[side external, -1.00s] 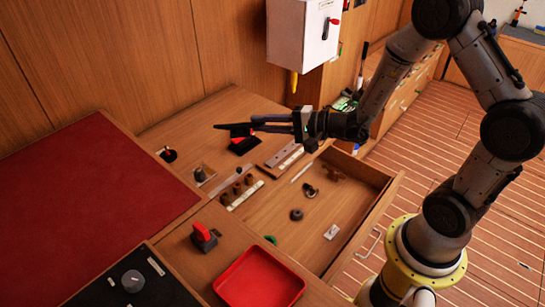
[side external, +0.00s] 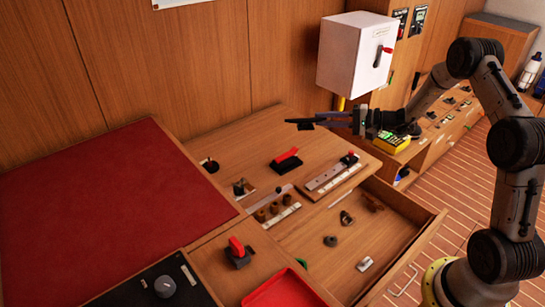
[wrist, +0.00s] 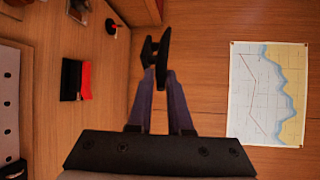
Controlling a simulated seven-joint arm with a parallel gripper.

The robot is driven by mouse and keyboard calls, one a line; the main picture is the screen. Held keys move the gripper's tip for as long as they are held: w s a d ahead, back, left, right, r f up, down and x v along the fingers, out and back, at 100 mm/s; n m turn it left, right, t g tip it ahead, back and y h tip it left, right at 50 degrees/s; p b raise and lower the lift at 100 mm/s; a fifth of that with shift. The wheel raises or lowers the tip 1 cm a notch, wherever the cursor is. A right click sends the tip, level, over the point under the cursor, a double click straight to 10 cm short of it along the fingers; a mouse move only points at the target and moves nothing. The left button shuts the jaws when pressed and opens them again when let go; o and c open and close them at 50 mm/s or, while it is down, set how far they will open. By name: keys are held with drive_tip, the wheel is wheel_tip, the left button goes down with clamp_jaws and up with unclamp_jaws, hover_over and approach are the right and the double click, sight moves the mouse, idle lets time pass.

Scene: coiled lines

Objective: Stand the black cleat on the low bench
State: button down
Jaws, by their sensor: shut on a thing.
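My gripper (side external: 326,119) is shut on the black cleat (side external: 302,124) and holds it in the air above the wooden worktop (side external: 236,140). In the wrist view the dark cleat (wrist: 164,50) shows at the tips of the two fingers of my gripper (wrist: 156,72). The cleat is apart from every surface below it. Its exact outline is hard to read in the side view. I cannot tell for sure which surface is the low bench.
A red-handled switch (side external: 287,160) stands on the worktop below my gripper. A white box (side external: 355,52) hangs on the wall. An open drawer (side external: 375,250) holds small parts. A red mat (side external: 100,195) and red tray (side external: 285,290) are at left and front. A chart (wrist: 268,92) hangs on the wall.

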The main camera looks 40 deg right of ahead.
drive_tip(key=s+d+f+m+t+h, duration=0.1)
drive_tip(key=s+d+f, duration=0.2)
drive_tip(key=d+f, duration=0.35)
drive_tip(key=s+d+f+m+t+h, duration=0.15)
drive_tip(key=d+f, duration=0.25)
drive_tip(key=d, duration=0.5)
hover_over(343, 151)
drive_tip(key=shift+n+g, duration=0.25)
drive_tip(key=shift+g, duration=0.2)
wheel_tip(343, 151, down, 9)
drive_tip(key=shift+s+r, duration=0.1)
drive_tip(key=shift+s, duration=0.05)
drive_tip(key=shift+f, duration=1.75)
drive_tip(key=shift+f, duration=0.2)
drive_tip(key=shift+f, duration=0.35)
drive_tip(key=c, duration=1.1)
unclamp_jaws()
drive_tip(key=shift+f, duration=0.25)
